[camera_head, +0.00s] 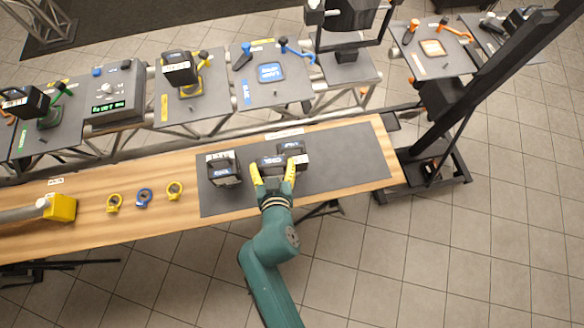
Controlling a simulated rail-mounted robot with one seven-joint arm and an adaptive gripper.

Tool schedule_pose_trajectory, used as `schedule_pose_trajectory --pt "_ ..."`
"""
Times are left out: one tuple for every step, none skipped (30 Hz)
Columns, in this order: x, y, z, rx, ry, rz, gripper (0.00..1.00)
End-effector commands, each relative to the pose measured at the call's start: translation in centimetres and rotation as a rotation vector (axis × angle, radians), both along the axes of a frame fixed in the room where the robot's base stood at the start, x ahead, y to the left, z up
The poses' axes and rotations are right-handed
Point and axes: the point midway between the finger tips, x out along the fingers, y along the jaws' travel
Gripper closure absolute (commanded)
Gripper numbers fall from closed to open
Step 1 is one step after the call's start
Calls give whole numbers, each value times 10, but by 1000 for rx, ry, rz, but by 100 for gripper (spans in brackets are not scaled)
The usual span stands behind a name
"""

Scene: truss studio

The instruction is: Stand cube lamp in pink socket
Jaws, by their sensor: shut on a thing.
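My gripper (273,175), with yellow fingers, is shut on a dark cube-shaped lamp (271,162) with a blue label, at the dark mat (335,165). Whether this lamp touches the mat cannot be told. A second dark lamp (293,149) is close behind it on the right, partly overlapped in the view. A third dark lamp (222,168) stands apart to the left on the mat. No socket looks clearly pink; an orange-outlined socket (432,48) with orange levers is on a plate at the top right.
Behind the wooden table (130,225) are plates with a blue socket (270,72), a yellow one holding a lamp (180,68), and a console (115,98). A black post (465,95) rises at right.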

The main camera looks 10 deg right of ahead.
Motion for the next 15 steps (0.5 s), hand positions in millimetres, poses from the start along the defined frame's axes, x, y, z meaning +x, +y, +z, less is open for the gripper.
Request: schedule_pose_trajectory --pt "8 5 -10 2 -11 7 60" --pt "11 8 -11 6 -10 11 60" --pt "16 12 -11 6 -9 18 60" --pt "18 15 -12 9 -7 22 60" --pt "21 18 -13 9 -5 28 60" --pt "24 22 -14 11 -3 34 60" --pt "27 25 -15 11 -3 39 60" --pt "29 27 -15 13 -1 44 60" --pt "32 31 -16 13 0 51 60" --pt "33 34 -17 14 1 56 60" --pt "35 36 -18 15 3 60 60" --pt "37 39 -18 15 3 65 60" --pt "38 40 -19 15 5 67 60" --pt "39 42 -19 15 5 70 60" --pt "40 43 -19 15 7 73 60"
